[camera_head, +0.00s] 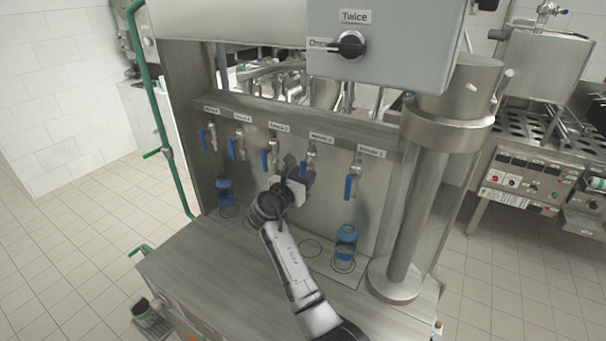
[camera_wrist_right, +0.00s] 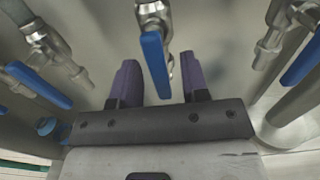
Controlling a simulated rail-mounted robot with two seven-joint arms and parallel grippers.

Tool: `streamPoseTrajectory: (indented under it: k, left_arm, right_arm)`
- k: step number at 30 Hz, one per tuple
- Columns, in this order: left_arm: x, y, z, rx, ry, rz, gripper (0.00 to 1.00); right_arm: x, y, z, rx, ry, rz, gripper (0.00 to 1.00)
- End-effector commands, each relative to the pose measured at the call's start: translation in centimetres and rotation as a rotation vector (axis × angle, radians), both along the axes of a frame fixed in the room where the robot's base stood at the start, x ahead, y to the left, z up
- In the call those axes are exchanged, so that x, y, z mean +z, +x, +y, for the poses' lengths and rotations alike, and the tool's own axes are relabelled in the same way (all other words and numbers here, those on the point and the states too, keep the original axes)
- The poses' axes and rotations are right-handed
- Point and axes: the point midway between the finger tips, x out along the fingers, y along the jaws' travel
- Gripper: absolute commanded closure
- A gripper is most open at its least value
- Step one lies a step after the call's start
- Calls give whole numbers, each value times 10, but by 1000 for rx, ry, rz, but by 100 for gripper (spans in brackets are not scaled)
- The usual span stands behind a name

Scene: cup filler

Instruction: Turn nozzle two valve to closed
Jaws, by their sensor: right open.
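The nozzle two valve (camera_head: 310,158) is under the second label from the right on the steel panel. Its blue handle (camera_wrist_right: 155,62) hangs down from a metal tap in the right wrist view. My right gripper (camera_head: 298,182) is in front of this valve, partly hiding it in the head view. In the right wrist view its two purple fingers (camera_wrist_right: 158,82) are open, one on each side of the handle, with a gap on both sides. My left gripper is not in view.
Neighbouring blue-handled valves (camera_head: 353,175) hang on both sides, close to the gripper. Blue containers (camera_head: 346,243) stand below on the steel worktop (camera_head: 215,270). A thick steel column (camera_head: 410,210) rises at the right. A grey control box (camera_head: 395,60) with a knob is above.

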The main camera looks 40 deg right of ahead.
Motion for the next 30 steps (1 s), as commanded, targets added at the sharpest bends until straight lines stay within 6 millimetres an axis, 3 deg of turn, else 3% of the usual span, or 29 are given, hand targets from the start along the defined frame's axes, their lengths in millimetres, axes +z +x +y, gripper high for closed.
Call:
streamPoseTrajectory:
  k: [13, 26, 30]
  left_arm:
    - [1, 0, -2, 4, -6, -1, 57]
    - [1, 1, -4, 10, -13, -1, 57]
    - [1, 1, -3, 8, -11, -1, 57]
  right_arm:
    - [0, 2, -6, 0, 1, -1, 58]
    - [0, 2, -6, 0, 1, -1, 100]
    - [0, 2, -5, 0, 1, -1, 100]
